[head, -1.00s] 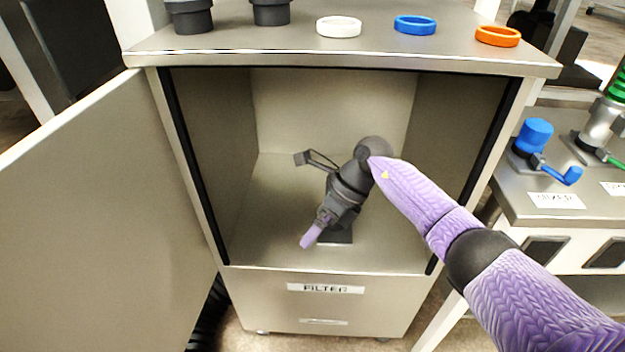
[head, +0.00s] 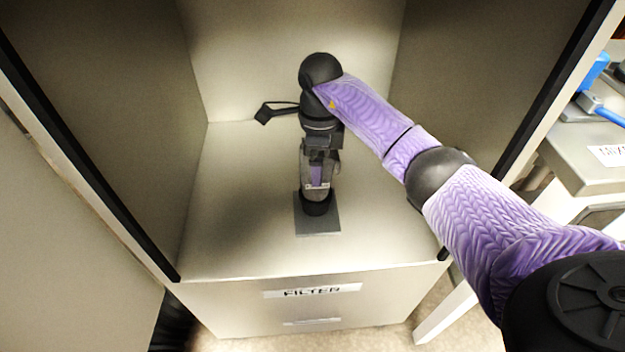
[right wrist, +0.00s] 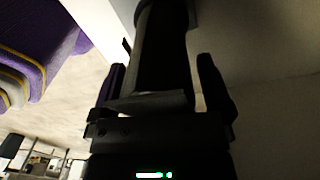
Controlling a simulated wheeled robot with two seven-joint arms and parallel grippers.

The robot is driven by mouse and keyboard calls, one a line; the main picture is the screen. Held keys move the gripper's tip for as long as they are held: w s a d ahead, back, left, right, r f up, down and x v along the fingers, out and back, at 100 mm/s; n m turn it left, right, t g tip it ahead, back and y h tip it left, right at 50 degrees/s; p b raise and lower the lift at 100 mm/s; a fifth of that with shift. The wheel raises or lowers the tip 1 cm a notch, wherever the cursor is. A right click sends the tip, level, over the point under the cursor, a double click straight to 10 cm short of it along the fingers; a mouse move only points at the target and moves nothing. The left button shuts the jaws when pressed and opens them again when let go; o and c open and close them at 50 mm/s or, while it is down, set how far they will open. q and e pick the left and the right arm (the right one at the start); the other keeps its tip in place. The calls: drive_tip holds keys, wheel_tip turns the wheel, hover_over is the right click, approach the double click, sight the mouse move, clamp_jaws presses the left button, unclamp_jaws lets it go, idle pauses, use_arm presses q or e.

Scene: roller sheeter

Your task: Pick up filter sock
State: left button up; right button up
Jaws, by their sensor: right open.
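The filter sock (head: 317,207), a dark grey cylinder, stands upright on a square grey plate (head: 328,226) on the cabinet floor. My right gripper (head: 320,175) points down at it from above and hides its upper part. In the right wrist view the dark cylinder that appears to be the sock (right wrist: 160,50) lies between the two open fingers of my right gripper (right wrist: 162,85). I cannot tell whether either finger touches it. My left gripper is not in view.
The open cabinet (head: 225,235) has walls on both sides and a back wall close behind my arm. A "FILTER" label (head: 312,291) is on its front below the opening. A bench (head: 580,165) with blue parts stands at the right. The cabinet floor around the plate is clear.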

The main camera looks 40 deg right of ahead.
drive_tip(key=c, duration=1)
clamp_jaws()
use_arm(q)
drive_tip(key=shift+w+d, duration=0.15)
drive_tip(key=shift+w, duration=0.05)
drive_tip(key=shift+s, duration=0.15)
